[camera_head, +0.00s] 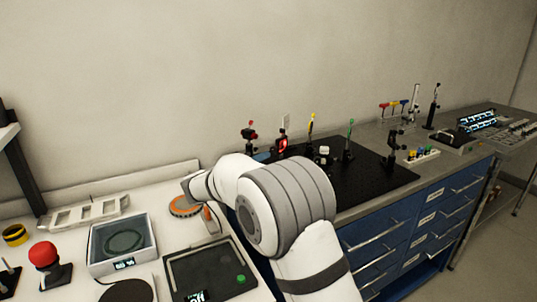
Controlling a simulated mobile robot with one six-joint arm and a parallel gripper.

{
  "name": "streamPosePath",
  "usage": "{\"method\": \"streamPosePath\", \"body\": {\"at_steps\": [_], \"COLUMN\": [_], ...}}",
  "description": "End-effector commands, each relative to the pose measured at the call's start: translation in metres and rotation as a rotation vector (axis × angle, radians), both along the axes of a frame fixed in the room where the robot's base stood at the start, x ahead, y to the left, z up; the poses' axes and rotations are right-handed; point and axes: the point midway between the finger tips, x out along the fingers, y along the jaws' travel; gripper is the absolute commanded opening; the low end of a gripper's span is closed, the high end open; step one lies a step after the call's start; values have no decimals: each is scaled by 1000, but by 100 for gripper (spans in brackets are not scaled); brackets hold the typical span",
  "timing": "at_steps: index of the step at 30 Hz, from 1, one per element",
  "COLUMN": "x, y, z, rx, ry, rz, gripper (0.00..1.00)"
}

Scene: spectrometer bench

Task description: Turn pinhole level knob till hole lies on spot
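The black optical breadboard (375,178) lies on the bench behind my raised arm. Small post-mounted optics stand along its back edge. One dark mount (283,145) bears a bright red patch; it may be the pinhole mount, but I cannot tell for sure. The hole, the spot and the level knob are too small to make out. My white and grey arm covers the breadboard's front left part. My gripper does not show; only arm links are visible, left of and in front of the optics.
At left, a white table holds a glass-topped box (123,243), a red-knobbed device (45,262), a dark plate with a green button (211,270) and an orange-rimmed disc (184,207). More posts (433,107) stand at right above blue drawers (431,217). The wall bounds the back.

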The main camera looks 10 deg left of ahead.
Motion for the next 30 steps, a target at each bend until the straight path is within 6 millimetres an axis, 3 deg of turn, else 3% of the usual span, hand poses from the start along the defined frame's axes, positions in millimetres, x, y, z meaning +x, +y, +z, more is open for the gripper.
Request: {"method": "streamPosePath", "body": {"at_steps": [4,18,30], "x": [8,62,67], "y": [13,-24,-27], "z": [0,0,-1], "rx": [-4,-3,-3], "ry": [-43,-41,-41], "rz": [26,27,29], "gripper": [38,38,35]}}
